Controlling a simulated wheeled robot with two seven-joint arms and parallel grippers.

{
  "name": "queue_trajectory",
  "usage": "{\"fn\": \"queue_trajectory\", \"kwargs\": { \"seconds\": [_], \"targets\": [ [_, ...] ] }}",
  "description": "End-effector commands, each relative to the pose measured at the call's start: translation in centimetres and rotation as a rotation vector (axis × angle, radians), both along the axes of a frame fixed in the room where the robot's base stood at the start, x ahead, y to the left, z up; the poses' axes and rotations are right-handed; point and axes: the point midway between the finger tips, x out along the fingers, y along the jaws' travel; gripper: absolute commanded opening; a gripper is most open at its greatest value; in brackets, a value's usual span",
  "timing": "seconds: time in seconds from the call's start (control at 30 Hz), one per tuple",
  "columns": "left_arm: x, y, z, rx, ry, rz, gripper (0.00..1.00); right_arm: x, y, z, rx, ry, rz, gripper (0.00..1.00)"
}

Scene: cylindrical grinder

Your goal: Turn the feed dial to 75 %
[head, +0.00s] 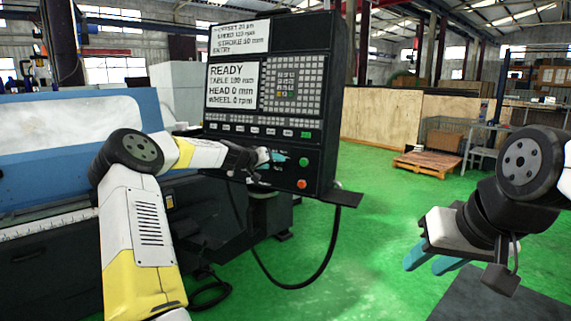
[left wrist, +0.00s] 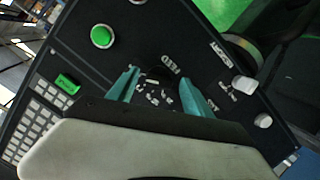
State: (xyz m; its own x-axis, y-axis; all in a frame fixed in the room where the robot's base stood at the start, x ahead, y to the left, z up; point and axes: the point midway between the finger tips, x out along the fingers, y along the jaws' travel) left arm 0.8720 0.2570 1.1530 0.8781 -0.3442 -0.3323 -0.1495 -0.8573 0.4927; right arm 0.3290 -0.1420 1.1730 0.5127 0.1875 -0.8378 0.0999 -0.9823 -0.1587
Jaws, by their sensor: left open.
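The control panel (head: 318,150) stands upright in the head view, with its screen (head: 231,85) reading READY. My left gripper (head: 272,157) is at the lower part of this panel and hides what lies behind it. In the left wrist view, my left gripper (left wrist: 159,82) is open, with one teal finger on each side of a dark dial area ringed by small white marks (left wrist: 153,97). The dial's setting is too small to read, and I cannot tell whether the fingers touch it. My right gripper (head: 427,263) is open and empty at the right, far from the panel.
A green button (head: 303,162) and a red button (head: 302,184) sit right of my left gripper. White knobs (left wrist: 245,85) are beyond its right finger in the wrist view. A small shelf (head: 343,197) juts below the panel.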

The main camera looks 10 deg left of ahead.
Motion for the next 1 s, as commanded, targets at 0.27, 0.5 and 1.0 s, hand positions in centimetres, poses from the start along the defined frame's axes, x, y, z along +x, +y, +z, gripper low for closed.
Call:
{"fn": "queue_trajectory", "kwargs": {
  "seconds": [0.27, 0.5, 1.0],
  "targets": [
    [1.06, -0.46, -0.42, 0.000, 0.001, 0.000, 0.59, 0.00, 0.00, 0.00, 0.000, 0.000, 0.000, 0.36],
    [1.03, -0.46, -0.40, 0.001, 0.001, -0.001, 0.41, 0.00, 0.00, 0.00, 0.000, 0.000, 0.000, 0.36],
    [1.01, -0.43, -0.43, -0.032, 0.010, 0.006, 0.00, 0.00, 0.00, 0.00, 0.000, 0.000, 0.000, 0.36]
  ]
}}
